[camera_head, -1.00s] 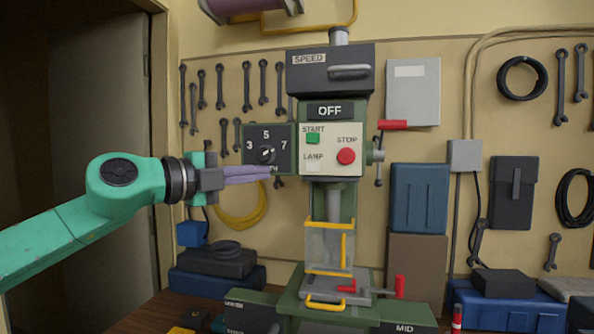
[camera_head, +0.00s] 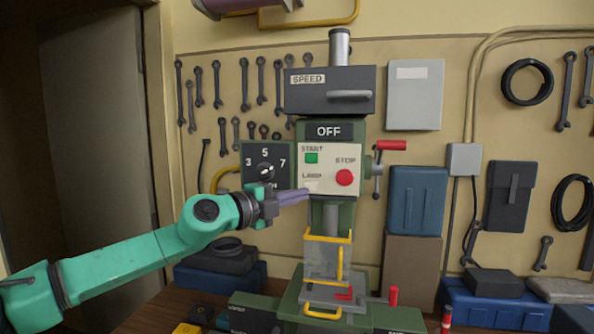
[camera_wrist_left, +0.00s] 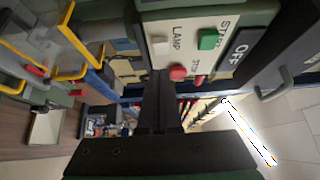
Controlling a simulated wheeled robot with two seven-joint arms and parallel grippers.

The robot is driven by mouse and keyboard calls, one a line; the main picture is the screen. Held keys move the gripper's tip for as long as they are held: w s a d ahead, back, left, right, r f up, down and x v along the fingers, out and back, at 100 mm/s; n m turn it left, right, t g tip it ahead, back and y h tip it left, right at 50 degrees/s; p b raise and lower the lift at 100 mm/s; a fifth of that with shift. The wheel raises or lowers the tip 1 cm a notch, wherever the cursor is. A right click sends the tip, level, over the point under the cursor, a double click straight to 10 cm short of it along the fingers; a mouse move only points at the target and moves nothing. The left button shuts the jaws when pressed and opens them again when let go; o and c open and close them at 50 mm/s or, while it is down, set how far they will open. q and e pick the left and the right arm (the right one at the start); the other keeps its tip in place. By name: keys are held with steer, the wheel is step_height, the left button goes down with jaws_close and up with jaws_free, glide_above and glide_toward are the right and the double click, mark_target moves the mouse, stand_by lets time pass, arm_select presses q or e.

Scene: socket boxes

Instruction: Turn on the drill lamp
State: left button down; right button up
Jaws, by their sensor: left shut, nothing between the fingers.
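The drill press's white control panel (camera_head: 342,165) carries a green START button (camera_head: 311,158), a red STOP button (camera_head: 345,177) and a pale LAMP button (camera_head: 312,187) at its lower left. The display (camera_head: 328,131) above reads OFF. My left gripper (camera_head: 306,195) is shut and empty, its fingertips close to the LAMP button and partly covering the panel's lower left corner. In the left wrist view the LAMP button (camera_wrist_left: 160,45) is just beyond the fingertips (camera_wrist_left: 165,76). I cannot tell whether they touch it. My right gripper is not in view.
A dark dial box (camera_head: 267,165) is left of the panel, above my gripper. Below are the yellow-framed guard (camera_head: 328,255) and the drill's base. A red-handled lever (camera_head: 391,145) sticks out at the right. Several wrenches hang on the wall behind.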

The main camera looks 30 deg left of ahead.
arm_select(q)
steer(key=w+a, duration=0.1)
steer(key=w, duration=0.1)
steer(key=shift+w+a, duration=0.35)
steer(key=shift+a, duration=0.05)
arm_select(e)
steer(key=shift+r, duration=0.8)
arm_select(q)
steer(key=shift+s, duration=0.1)
